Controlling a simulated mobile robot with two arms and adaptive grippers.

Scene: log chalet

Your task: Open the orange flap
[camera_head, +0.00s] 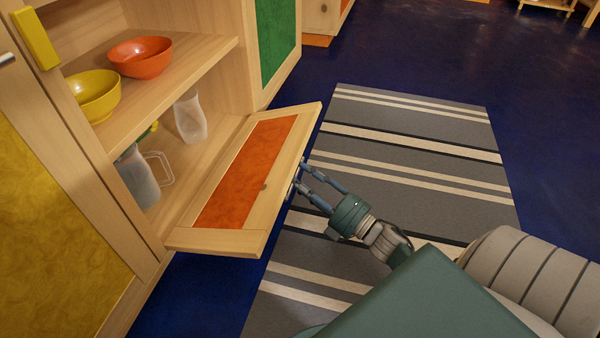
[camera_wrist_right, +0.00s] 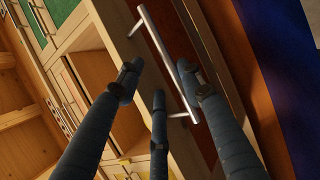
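The orange flap (camera_head: 243,176), an orange panel in a pale wood frame, is swung down and sticks out from the cabinet, about level. Its silver bar handle (camera_head: 293,185) is on the outer face; it also shows in the right wrist view (camera_wrist_right: 160,43). My right gripper (camera_head: 302,177) is at the flap's outer edge, beside the handle. In the right wrist view its fingers (camera_wrist_right: 158,82) are spread apart, with the bar passing between and beyond them. I cannot tell whether a finger touches it. My left gripper is not in view.
Behind the flap, the open compartment holds a clear jug (camera_head: 140,178) and a clear bottle (camera_head: 190,117). A yellow bowl (camera_head: 93,94) and an orange bowl (camera_head: 140,56) stand on the shelf above. A striped rug (camera_head: 410,140) covers clear floor to the right.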

